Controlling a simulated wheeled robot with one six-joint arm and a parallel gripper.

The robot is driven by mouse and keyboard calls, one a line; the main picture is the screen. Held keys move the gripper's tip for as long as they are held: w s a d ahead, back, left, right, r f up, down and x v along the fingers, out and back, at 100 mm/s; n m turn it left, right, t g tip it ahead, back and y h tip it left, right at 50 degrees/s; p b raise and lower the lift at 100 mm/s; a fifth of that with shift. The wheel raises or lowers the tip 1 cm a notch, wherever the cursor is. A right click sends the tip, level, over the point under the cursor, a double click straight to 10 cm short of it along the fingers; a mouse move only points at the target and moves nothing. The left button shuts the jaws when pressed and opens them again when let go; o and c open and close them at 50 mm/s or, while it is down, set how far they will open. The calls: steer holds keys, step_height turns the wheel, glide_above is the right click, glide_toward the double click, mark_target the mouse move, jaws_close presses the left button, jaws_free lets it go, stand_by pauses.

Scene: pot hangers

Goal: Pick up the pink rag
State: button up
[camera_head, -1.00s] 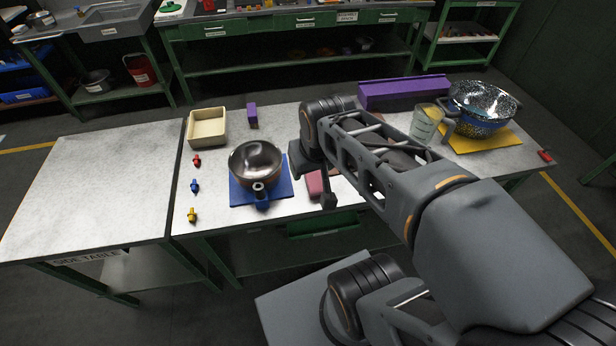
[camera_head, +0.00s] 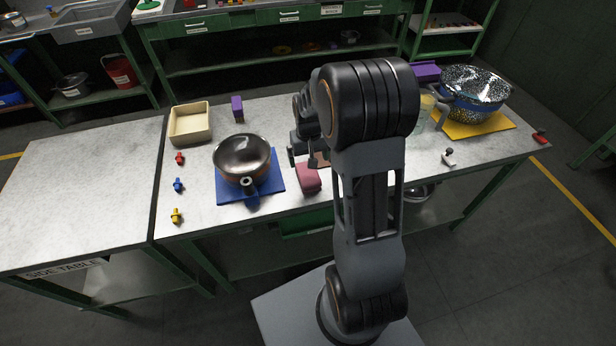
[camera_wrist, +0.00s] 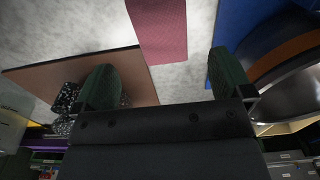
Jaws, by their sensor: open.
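The pink rag (camera_head: 308,177) lies at the table's front edge, just right of the blue mat (camera_head: 269,183) with the metal pan (camera_head: 243,158) on it. In the wrist view the rag (camera_wrist: 158,28) is a flat pink strip at the top, centred between my fingertips and beyond them. My gripper (camera_wrist: 160,84) is open and empty. In the head view my gripper (camera_head: 303,157) is partly hidden by my arm, just behind the rag.
A brown board (camera_wrist: 135,78) lies beside the rag. The pan and blue mat (camera_wrist: 236,20) are close on the other side. A wooden box (camera_head: 190,123), a purple block (camera_head: 237,108) and a speckled colander (camera_head: 474,92) on a yellow mat (camera_head: 482,126) stand farther off.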

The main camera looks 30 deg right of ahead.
mark_target(308, 172)
steer(key=shift+a+f+p, duration=0.1)
steer(key=shift+f+p, duration=0.3)
steer(key=shift+f, duration=3.8)
steer(key=c, duration=1)
steer(key=shift+r, duration=0.1)
steer(key=shift+r, duration=0.5)
steer(key=r, duration=0.2)
steer(key=shift+s+r, duration=0.2)
steer(key=shift+r, duration=0.15)
steer(key=s+r, duration=0.2)
steer(key=s+d+r, duration=0.1)
steer(key=s+r, duration=0.1)
steer(key=r, duration=0.1)
steer(key=shift+s+d+r+b, duration=0.1)
steer(key=shift+s+d+b, duration=0.1)
steer(key=shift+b, duration=0.15)
steer(key=s+r, duration=0.1)
steer(key=s, duration=0.2)
steer(key=s+d+r, duration=0.1)
steer(key=s, duration=0.1)
steer(key=s+d+r, duration=0.1)
steer(key=s+r, duration=0.1)
steer(key=s, duration=0.1)
steer(key=shift+s+d+b, duration=0.2)
steer(key=shift+s+b, duration=0.15)
steer(key=shift+b, duration=0.05)
